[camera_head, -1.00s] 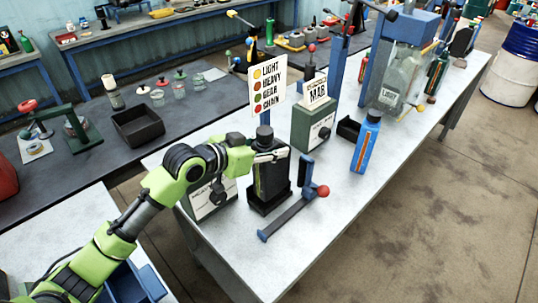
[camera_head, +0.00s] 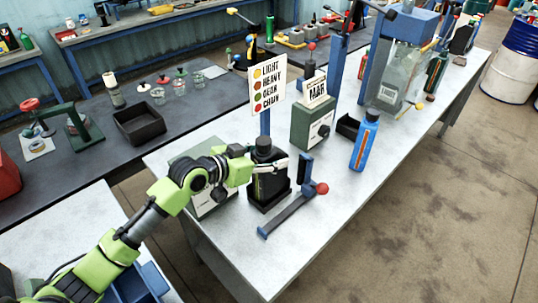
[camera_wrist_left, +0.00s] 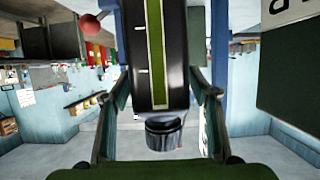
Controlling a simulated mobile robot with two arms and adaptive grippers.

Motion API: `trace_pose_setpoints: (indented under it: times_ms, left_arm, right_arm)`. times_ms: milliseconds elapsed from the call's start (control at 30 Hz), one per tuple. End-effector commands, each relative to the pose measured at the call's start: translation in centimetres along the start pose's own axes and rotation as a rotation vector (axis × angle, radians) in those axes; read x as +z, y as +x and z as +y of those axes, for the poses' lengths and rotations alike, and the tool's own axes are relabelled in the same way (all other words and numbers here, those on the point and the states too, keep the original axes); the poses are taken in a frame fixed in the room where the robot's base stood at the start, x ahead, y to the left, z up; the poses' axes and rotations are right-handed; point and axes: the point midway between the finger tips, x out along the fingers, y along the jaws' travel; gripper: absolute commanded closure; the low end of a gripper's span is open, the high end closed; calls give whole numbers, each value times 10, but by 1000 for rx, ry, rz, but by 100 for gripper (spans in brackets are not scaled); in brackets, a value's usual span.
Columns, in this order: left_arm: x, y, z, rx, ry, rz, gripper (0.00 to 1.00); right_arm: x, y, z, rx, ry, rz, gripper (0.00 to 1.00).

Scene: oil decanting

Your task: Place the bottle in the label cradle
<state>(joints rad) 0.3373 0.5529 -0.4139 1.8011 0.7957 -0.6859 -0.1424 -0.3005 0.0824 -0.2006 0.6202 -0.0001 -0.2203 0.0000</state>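The black bottle (camera_head: 268,184) with a dark cap stands upright at the near end of the light worktable, its foot in a low black cradle (camera_head: 268,206). I cannot tell whether it is fully seated. My left gripper (camera_head: 268,164) reaches in from the left with its fingers around the upper body. In the left wrist view the bottle (camera_wrist_left: 153,65) appears cap down, with a green stripe. My right gripper is not in view.
A blue-grey bar (camera_head: 285,215) with a red-knobbed lever (camera_head: 321,188) lies close right of the cradle. A blue bottle (camera_head: 364,145) stands further right. A label sign (camera_head: 268,85) stands behind, beside a green box (camera_head: 312,124). The table front between the bar and blue bottle is clear.

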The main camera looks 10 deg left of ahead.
Motion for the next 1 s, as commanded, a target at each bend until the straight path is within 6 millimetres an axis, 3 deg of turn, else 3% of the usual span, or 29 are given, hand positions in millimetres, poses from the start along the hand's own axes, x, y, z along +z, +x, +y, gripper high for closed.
trace_pose_setpoints:
  times_ms: [267,700,1000]
  left_arm:
    - [0,-11,-1,-2,3,-1,45]
    - [1,-98,-1,-2,4,-2,45]
    - [-2,-121,0,1,0,-1,45]
  right_arm:
    - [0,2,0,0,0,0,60]
    - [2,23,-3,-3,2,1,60]
    - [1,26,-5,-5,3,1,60]
